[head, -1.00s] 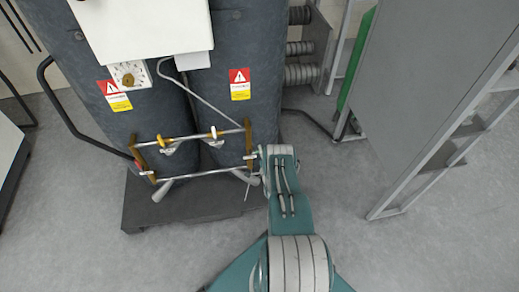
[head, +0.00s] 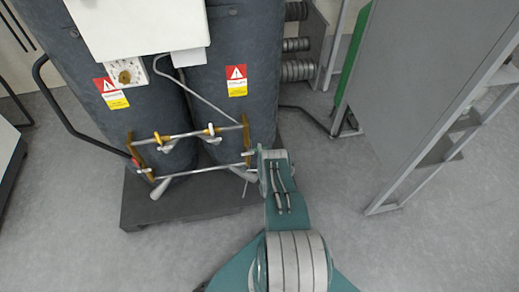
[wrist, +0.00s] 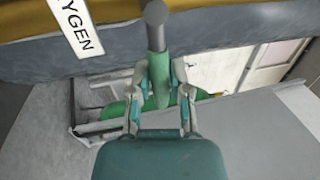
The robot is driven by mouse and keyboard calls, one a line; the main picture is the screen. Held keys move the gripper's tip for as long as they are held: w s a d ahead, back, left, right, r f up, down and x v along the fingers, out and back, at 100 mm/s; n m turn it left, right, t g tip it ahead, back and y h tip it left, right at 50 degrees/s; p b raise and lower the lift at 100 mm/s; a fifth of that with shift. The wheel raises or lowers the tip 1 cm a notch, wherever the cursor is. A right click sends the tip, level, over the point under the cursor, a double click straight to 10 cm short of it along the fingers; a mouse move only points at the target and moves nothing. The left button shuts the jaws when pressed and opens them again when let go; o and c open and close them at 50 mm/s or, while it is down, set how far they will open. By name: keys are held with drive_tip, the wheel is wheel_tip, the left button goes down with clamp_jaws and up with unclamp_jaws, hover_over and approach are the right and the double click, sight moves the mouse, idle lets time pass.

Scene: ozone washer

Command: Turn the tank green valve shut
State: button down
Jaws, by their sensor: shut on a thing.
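The green valve handle (wrist: 160,78) is a tapered green lever with a grey end, in the upper middle of the wrist view. My gripper (wrist: 160,78) is shut on it, with one finger on each side of the lever. In the head view, my arm reaches to the right end of the pipe frame (head: 202,133) in front of two dark grey tanks (head: 241,60). There my wrist hides the fingers and the green valve.
A plate reading "YGEN" (wrist: 76,25) is beside the handle in the wrist view. A large grey panel (head: 420,90) on a metal frame stands to the right. The tanks stand on a dark base (head: 150,205). Open floor (head: 90,255) lies in front.

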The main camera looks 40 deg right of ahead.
drive_tip(key=shift+s+d+f, duration=0.1)
drive_tip(key=shift+f, duration=0.05)
drive_tip(key=c, duration=0.6)
unclamp_jaws()
drive_tip(key=shift+o, duration=0.2)
drive_tip(key=shift+d, duration=0.1)
drive_tip(key=v, duration=1.2)
drive_tip(key=shift+f, duration=0.1)
